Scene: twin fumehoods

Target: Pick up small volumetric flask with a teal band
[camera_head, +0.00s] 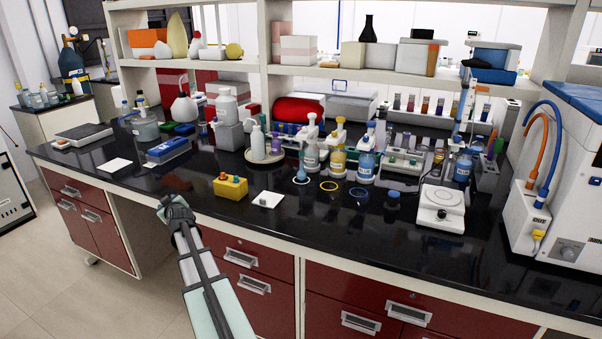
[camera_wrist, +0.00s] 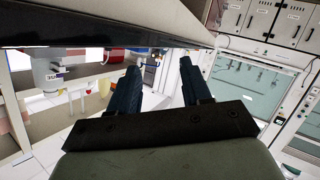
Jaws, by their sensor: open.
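I cannot make out a small volumetric flask with a teal band for certain in either view. Small glassware on the bench in the head view is too small to tell apart. My gripper (camera_head: 174,205) is in front of the bench's front edge, left of the middle, in the head view. In the wrist view its two dark fingers (camera_wrist: 160,82) stand apart with nothing held between them. The wrist view shows a tilted view of the room and no clear flask.
The black benchtop (camera_head: 290,226) carries a yellow block (camera_head: 230,188), several wash bottles including a blue one (camera_head: 366,165), a white balance-like device (camera_head: 441,209) and tube racks. A large white machine (camera_head: 565,190) stands at the right. The front strip is mostly clear.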

